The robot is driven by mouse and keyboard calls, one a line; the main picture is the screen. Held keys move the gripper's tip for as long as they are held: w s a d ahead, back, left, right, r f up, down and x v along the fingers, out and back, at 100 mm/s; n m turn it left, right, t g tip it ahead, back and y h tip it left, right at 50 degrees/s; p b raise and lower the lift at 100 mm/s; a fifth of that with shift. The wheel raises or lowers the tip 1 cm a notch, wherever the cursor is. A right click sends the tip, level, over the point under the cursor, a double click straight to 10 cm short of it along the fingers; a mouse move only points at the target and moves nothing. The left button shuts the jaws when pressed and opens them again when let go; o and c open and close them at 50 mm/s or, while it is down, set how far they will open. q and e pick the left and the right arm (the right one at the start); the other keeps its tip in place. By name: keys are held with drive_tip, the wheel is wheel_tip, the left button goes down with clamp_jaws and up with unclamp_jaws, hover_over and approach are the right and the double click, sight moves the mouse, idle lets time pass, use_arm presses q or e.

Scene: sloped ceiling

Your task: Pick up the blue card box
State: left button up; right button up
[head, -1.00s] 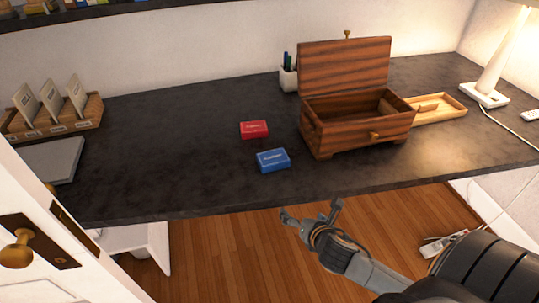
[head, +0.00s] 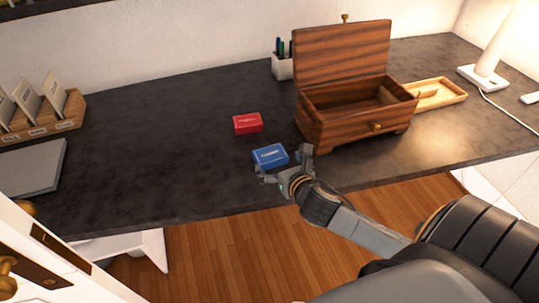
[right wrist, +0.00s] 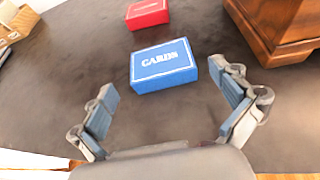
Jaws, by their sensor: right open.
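The blue card box (head: 270,155) lies flat on the dark desk near its front edge, left of the wooden chest. In the right wrist view the blue card box (right wrist: 163,66) shows white lettering on top and lies just beyond the fingertips. My right gripper (head: 283,168) is open and empty at the near side of the box, its fingers spread to either side. In the right wrist view the right gripper's fingers (right wrist: 168,92) are wide apart, with the right fingertip close to the box's right end. My left gripper is not in view.
A red card box (head: 248,123) lies behind the blue one. The open wooden chest (head: 352,120) stands close on the right. A pen cup (head: 283,68), a wooden tray (head: 440,94) and a grey laptop-like slab (head: 32,167) are farther off. Desk left of the boxes is clear.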

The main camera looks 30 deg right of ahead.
sight(268, 149)
drive_tip(key=x, duration=0.3)
drive_tip(key=shift+w+d+f, duration=0.1)
drive_tip(key=shift+w+f, duration=0.05)
drive_tip(key=shift+w, duration=0.2)
drive_tip(key=shift+w+d, duration=0.1)
drive_tip(key=shift+w, duration=0.45)
drive_tip(key=x, duration=0.4)
drive_tip(key=shift+w, duration=0.15)
drive_tip(key=shift+c, duration=0.6)
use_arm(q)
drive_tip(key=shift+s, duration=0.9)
use_arm(e)
drive_tip(key=c, duration=1)
